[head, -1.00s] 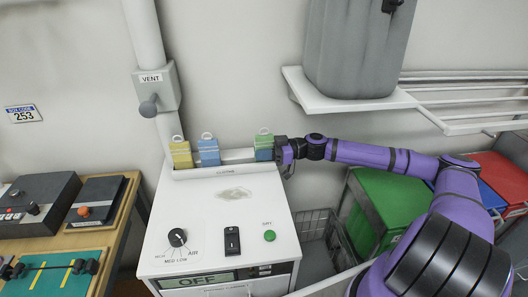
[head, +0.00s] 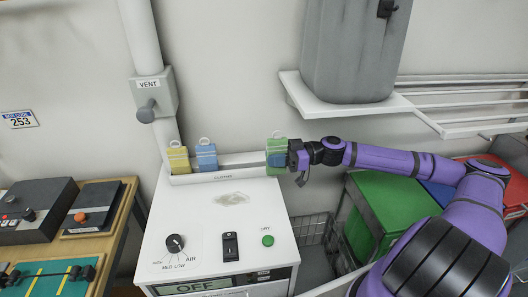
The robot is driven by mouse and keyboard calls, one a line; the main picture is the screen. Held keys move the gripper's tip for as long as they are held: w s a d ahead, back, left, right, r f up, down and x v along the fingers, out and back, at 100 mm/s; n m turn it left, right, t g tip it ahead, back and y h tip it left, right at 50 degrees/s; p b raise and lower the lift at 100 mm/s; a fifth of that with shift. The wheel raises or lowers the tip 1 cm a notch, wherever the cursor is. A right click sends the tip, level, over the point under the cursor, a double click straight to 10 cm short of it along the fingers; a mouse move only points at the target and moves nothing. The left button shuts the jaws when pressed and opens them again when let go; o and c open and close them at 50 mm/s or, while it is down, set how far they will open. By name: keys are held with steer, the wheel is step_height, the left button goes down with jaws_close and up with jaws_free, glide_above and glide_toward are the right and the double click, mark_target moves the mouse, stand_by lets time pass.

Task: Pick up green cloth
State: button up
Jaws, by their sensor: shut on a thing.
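The green cloth (head: 277,146) is a small upright block with a ring on top, at the right end of the white rack labelled CLOTHS at the back of the white machine. My gripper (head: 283,159) reaches it from the right and is shut on it. A blue patch shows on the cloth's lower front, beside the fingers. The fingers are small in this view and partly hidden. I cannot tell whether the cloth's bottom is clear of the rack.
A yellow cloth (head: 178,158) and a blue cloth (head: 207,156) stand at the rack's left. The machine top (head: 225,210) carries a knob, switch and green button. A grey tank (head: 355,50) sits on a shelf (head: 340,106) above my arm. Coloured bins, one green (head: 395,205), stand right.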

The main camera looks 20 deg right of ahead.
steer(key=s+d, duration=0.2)
steer(key=s, duration=0.6)
steer(key=shift+s+d+r, duration=0.3)
steer(key=shift+d+r, duration=0.1)
steer(key=shift+r, duration=0.05)
